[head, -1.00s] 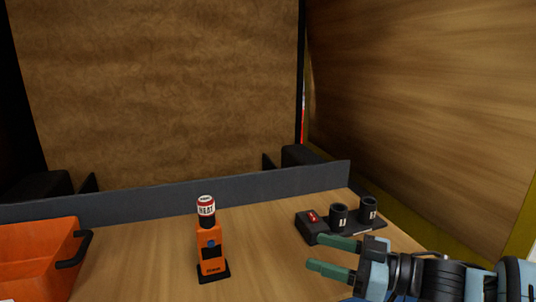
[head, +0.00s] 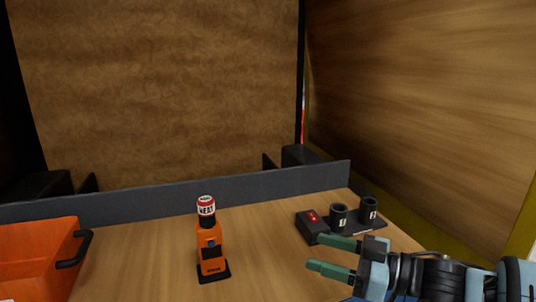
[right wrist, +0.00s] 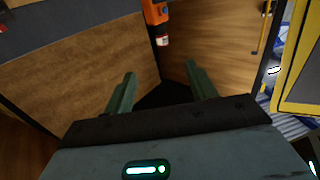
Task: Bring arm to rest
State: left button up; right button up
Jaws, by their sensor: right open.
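My right gripper (head: 333,257) is at the lower right of the head view, its green fingers apart and pointing left. Nothing is between them. In the right wrist view the same open fingers (right wrist: 160,90) show with an empty gap. My left gripper is not in view. An orange device (head: 211,250) with a red and white cap marked HEAT stands upright on the wooden table (head: 135,255), left of my right gripper and apart from it. An orange device with a red and white end (right wrist: 157,22) also shows at the top of the right wrist view.
A black holder (head: 313,226) with a red mark and two numbered cups (head: 339,216) sits just behind my right gripper. An orange bin (head: 40,258) with a black handle is at the left. A grey rail (head: 150,203) runs along the back. A wooden wall (head: 430,100) rises at the right.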

jog(key=s+a+f+m+t+h, duration=0.1)
jog(key=s+a+f+m, duration=0.15)
jog(key=f, duration=0.35)
jog(key=s+a+f+m+t, duration=0.1)
jog(key=s+a+f, duration=0.3)
jog(key=f, duration=0.2)
jog(key=s+a+f+m+t+h, duration=0.1)
jog(key=s+a+f, duration=0.25)
jog(key=f, duration=0.25)
jog(key=s+d+f+m+h, duration=0.3)
jog(key=s+d+f+h, duration=0.3)
jog(key=f, duration=0.4)
jog(key=s+d+f+m+h, duration=0.3)
jog(key=s+d+f, duration=0.3)
jog(key=s+f, duration=0.3)
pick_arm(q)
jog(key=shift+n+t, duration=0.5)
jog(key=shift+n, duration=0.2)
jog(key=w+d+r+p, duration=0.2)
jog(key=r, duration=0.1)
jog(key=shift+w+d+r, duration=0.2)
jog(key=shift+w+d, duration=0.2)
pick_arm(e)
jog(key=s+d+f+g+h, duration=0.1)
jog(key=s+d+f+h, duration=0.2)
jog(key=s+d, duration=0.4)
jog(key=shift+s+d+f+g, duration=0.25)
jog(key=shift+s+g, duration=0.15)
jog(key=shift+s, duration=0.15)
